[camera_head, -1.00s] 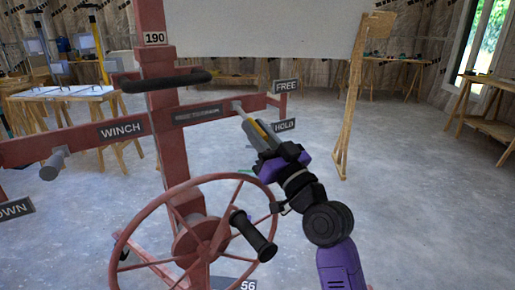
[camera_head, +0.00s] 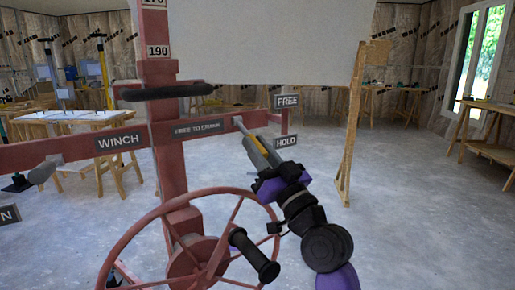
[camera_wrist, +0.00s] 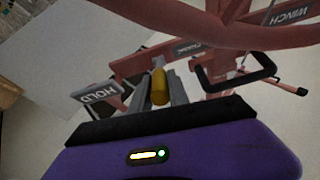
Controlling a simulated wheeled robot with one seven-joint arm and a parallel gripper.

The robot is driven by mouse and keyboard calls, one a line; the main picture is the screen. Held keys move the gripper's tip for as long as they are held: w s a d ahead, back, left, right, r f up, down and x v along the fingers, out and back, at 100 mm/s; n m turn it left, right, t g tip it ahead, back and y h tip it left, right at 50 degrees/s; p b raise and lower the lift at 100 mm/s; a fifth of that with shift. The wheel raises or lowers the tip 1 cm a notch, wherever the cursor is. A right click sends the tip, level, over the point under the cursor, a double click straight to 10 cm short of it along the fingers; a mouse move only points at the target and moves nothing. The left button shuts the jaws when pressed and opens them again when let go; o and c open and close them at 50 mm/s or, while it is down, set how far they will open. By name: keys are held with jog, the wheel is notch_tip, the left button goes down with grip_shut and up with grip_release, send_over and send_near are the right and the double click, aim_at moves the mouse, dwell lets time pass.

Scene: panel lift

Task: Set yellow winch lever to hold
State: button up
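The yellow winch lever (camera_head: 256,143) slants down and right from its pivot on the red crossbar, with its grip left of the HOLD plate (camera_head: 286,141). The FREE plate (camera_head: 287,101) is above. A plate on the bar (camera_head: 197,130) reads FREE TO CRANK. My gripper (camera_head: 259,150) has its fingers on both sides of the yellow grip and looks shut on it. In the wrist view the yellow grip (camera_wrist: 159,87) shows between the fingers, and the HOLD plate (camera_wrist: 97,93) is to the left.
The red spoked wheel (camera_head: 133,232) with its black crank handle (camera_head: 254,254) is below and left of my gripper. A black bar handle (camera_head: 166,91) is on the red post. A large pale panel (camera_head: 270,38) hangs above. Open floor lies to the right.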

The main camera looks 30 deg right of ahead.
jog(key=o, duration=0.4)
jog(key=shift+f, duration=0.1)
jog(key=shift+c, duration=0.2)
jog(key=b+v, duration=0.1)
jog(key=v, duration=0.6)
jog(key=shift+s+f, duration=0.2)
jog(key=shift+s, duration=0.1)
dwell(0.3)
